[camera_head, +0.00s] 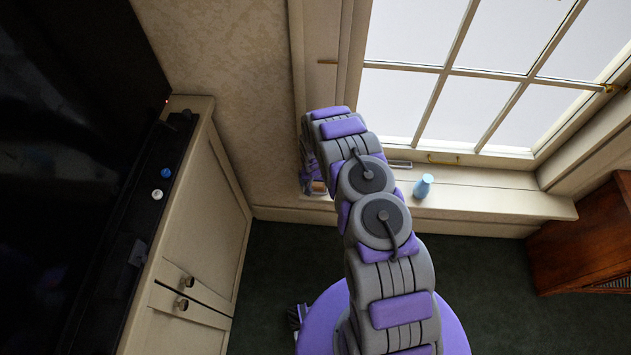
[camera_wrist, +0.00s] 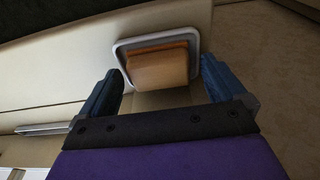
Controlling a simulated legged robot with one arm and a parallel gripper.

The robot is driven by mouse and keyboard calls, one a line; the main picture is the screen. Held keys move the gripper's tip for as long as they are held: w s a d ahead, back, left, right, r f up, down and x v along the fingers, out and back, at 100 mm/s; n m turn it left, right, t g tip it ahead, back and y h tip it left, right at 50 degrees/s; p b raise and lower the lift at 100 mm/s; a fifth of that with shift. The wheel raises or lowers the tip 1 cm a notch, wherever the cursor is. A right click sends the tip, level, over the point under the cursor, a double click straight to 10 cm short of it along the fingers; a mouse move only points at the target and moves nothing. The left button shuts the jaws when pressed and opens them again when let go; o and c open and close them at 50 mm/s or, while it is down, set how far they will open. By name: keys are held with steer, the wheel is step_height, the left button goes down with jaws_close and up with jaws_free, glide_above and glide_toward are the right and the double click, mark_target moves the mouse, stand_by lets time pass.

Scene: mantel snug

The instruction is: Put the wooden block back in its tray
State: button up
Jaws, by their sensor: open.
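The wooden block (camera_wrist: 160,70) is in the upper middle of the wrist view, pale tan with an orange-brown edge. It lies within the outline of the tray (camera_wrist: 118,47), which has a rounded light-grey rim. The block's near side hides part of the tray, so I cannot tell whether it rests flat on the bottom. My gripper (camera_wrist: 160,72) is open, its two dark blue fingers on either side of the block, with a gap showing at each side. In the head view my gripper (camera_head: 309,172) is at the left end of the window sill, mostly hidden by my arm.
The cream window sill (camera_head: 485,203) runs right below the window. A silver bar-like thing (camera_head: 399,164) lies near the window. A cream cabinet (camera_head: 200,215) is at the left, a wooden cabinet (camera_head: 580,240) at the right.

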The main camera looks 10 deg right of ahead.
step_height(320, 180, up, 17)
steer(key=s+p, duration=0.2)
steer(key=p, duration=0.2)
steer(key=shift+s+a, duration=0.25)
steer(key=shift+a, duration=0.15)
steer(key=shift+r, duration=0.1)
stand_by(0.5)
